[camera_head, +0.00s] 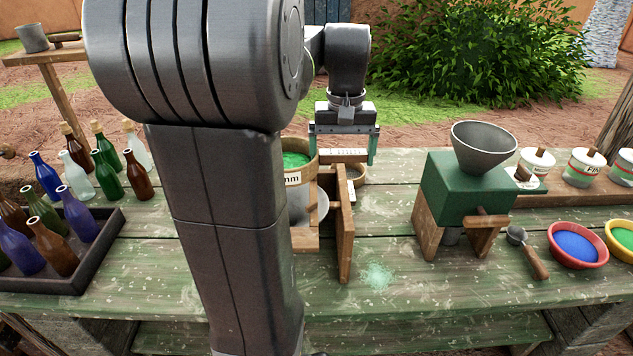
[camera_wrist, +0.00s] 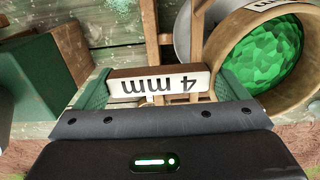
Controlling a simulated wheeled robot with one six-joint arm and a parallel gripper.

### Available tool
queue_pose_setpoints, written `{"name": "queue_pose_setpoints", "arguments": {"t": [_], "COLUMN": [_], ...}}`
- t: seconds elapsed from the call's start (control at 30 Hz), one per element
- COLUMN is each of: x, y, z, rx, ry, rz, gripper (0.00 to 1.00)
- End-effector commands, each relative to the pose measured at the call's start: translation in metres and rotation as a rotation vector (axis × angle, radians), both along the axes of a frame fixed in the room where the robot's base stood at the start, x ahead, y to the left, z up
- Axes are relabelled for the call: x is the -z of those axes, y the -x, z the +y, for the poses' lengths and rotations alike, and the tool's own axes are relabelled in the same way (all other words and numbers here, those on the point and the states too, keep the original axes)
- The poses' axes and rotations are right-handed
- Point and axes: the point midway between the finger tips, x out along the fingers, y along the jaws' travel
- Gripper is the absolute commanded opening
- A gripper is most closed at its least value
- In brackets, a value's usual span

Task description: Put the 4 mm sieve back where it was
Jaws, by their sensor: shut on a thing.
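My gripper (camera_head: 343,150) is above the table, behind a wooden stand (camera_head: 345,235). It is shut on the 4 mm sieve by a wooden block with a white "4 mm" label (camera_wrist: 158,85), which reads upside down between the fingers in the wrist view. A small part of a round rim (camera_head: 358,172) shows below the gripper; I cannot tell whether it belongs to the held sieve. Left of the gripper, a wooden-rimmed sieve with a label ending in "mm" (camera_head: 294,179) holds green glass (camera_wrist: 272,52). My arm hides part of this sieve and the stand.
A green mill (camera_head: 465,188) with a metal hopper stands right of the stand. A scoop (camera_head: 527,252) and bowls of blue (camera_head: 575,243) and green grains lie further right. Bottles (camera_head: 55,250) stand in a dark tray at left.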

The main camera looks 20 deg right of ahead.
Motion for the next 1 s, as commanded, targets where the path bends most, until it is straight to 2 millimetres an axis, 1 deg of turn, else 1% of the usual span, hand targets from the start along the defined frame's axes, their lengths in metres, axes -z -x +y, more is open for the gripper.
{"name": "queue_pose_setpoints", "arguments": {"t": [0.03,0.23,0.43,0.53,0.77,1.0], "x": [0.01,0.029,0.057,0.061,0.061,0.069], "y": [0.001,0.0,0.0,0.0,0.0,0.0], "z": [0.0,0.0,0.0,0.0,0.0,0.0], "rx": [0.0,0.0,0.0,0.0,0.0,0.0], "ry": [-0.001,0.0,-0.001,0.0,0.0,0.0], "rz": [0.004,0.001,0.003,-0.001,-0.001,0.0], "gripper": [0.66,0.66,0.66,0.66,0.66,0.66]}}
